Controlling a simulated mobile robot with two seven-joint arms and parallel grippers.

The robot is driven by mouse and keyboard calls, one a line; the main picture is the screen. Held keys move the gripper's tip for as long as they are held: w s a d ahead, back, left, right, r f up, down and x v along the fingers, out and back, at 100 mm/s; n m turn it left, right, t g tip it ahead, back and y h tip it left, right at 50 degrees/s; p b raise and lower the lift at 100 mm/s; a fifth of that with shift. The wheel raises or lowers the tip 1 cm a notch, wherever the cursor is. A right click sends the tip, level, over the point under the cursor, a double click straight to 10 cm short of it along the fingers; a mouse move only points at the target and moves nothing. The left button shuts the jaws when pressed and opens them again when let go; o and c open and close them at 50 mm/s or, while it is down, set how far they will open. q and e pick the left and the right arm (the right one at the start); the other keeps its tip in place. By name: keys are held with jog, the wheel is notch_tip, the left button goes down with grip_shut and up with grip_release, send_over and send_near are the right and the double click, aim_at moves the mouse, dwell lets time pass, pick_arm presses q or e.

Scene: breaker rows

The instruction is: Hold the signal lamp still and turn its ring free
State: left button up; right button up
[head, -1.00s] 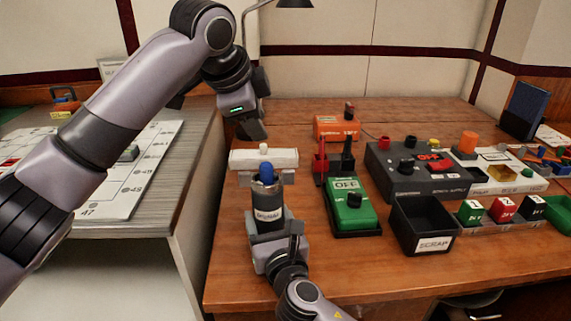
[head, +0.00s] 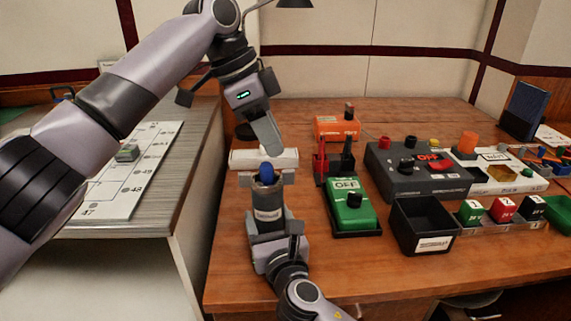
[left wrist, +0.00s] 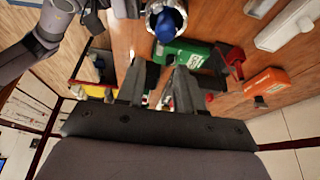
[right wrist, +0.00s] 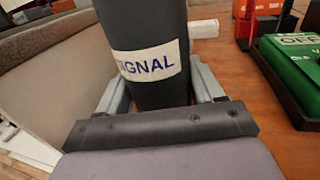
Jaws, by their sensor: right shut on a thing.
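The signal lamp (head: 268,198) is a dark upright cylinder with a white label, seen at the near left of the wooden bench. The label reads SIGNAL in the right wrist view (right wrist: 148,62). Its blue dome (head: 266,171) stands up inside a grey ring (left wrist: 181,12) at the top. My right gripper (head: 271,232) is shut around the lamp's lower body, one finger on each side in the right wrist view. My left gripper (head: 268,138) is above and just behind the dome, tilted. Its fingers are apart and empty in the left wrist view, clear of the ring.
A white block (head: 283,158) lies just behind the lamp. A green OFF box (head: 351,209) and an open black scrap bin (head: 421,226) stand to the right. A grey side table (head: 185,190) is at left.

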aim_at(288, 170)
pick_arm(q)
jog(key=x, duration=0.6)
jog(key=shift+d+f, duration=0.15)
jog(key=shift+f, duration=0.25)
grip_shut()
